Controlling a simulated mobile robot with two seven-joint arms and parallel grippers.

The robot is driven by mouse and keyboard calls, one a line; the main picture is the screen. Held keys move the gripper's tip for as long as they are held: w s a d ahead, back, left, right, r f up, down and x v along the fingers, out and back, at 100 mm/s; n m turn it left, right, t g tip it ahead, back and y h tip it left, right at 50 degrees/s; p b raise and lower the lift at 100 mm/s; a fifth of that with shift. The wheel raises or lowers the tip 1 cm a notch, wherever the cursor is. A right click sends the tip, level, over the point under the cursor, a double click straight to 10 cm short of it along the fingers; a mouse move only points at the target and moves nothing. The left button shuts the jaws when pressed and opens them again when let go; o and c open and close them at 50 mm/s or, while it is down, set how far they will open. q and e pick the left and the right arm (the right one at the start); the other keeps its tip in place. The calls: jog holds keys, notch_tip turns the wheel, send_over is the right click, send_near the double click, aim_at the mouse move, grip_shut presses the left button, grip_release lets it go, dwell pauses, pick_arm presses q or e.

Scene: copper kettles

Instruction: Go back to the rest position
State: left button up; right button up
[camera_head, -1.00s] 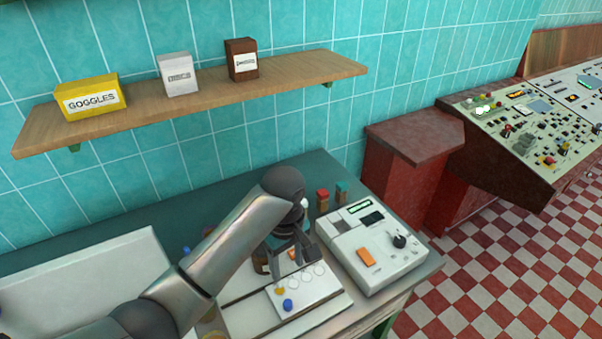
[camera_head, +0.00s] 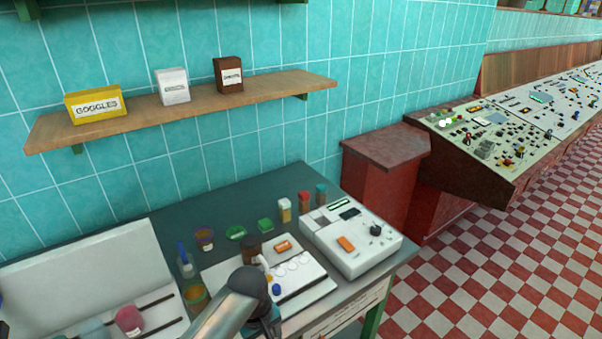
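My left arm comes in at the bottom edge of the head view, left of centre. Its wrist hides most of my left gripper (camera_head: 267,323), and the frame edge cuts it off, so its fingers cannot be made out. The gripper is in front of a white board (camera_head: 310,291) on the workbench (camera_head: 180,216). My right gripper is not in view.
The bench carries a white device (camera_head: 352,243), several small jars and blocks, and a pale open case (camera_head: 85,270). A wooden shelf (camera_head: 180,112) holds a yellow goggles box (camera_head: 95,106) and two other boxes. Checkered floor is clear at right.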

pick_arm(q)
jog(key=s+a+f+m+b, duration=0.1)
jog(key=s+a+f+b, duration=0.1)
jog(key=s+f, duration=0.5)
jog(key=s+a+f+m+b, duration=0.2)
jog(key=f+b, duration=0.1)
jog(key=f, duration=0.7)
jog(key=s+a+f+m+b, duration=0.1)
jog(key=s+a+f+b, duration=0.1)
jog(key=s+f, duration=0.5)
jog(key=s+a+f+m+b, duration=0.2)
jog(key=s+f+m+b, duration=0.1)
jog(key=s+f, duration=0.5)
jog(key=s+a+f+m+y+b, duration=0.1)
jog(key=s+a+f+m+b, duration=0.1)
jog(key=s+f, duration=0.7)
jog(key=s+a+b, duration=0.1)
jog(key=s, duration=0.4)
jog(key=shift+a+f+m+t+b, duration=0.2)
jog(key=shift+m+t+b, duration=0.1)
jog(key=shift+m+b, duration=0.1)
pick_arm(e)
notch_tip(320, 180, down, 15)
